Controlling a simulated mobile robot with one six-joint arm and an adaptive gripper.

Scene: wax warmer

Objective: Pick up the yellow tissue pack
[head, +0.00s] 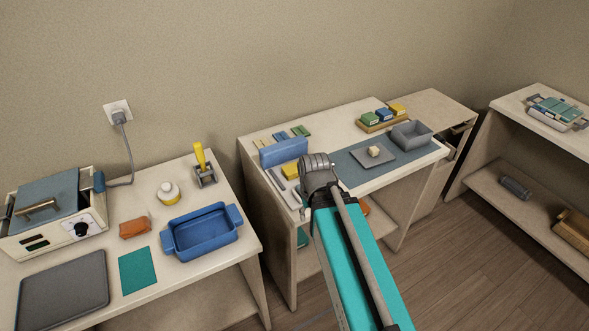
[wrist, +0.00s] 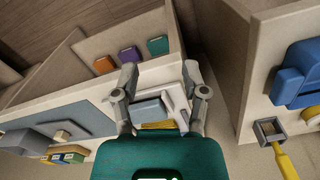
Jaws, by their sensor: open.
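A small yellow pack (head: 291,171) lies on the left part of the middle table, in front of an upright blue box (head: 283,152). In the wrist view a yellow piece (wrist: 157,125), probably this pack, shows partly behind my teal housing. A grey-blue block (wrist: 150,109) lies beside it, over a pale tray (wrist: 172,98). My gripper (wrist: 159,72) is open with its fingers apart above this area and holds nothing. In the head view my gripper (head: 318,172) is just right of the yellow pack; its fingertips are hidden there.
A wooden tray (head: 383,122) with green, blue and another yellow pack (head: 397,109) stands at the back right. A grey bin (head: 411,134) stands nearby. The blue-grey mat (head: 351,172) is mostly clear. A gap separates the left table, which holds a blue basin (head: 203,231).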

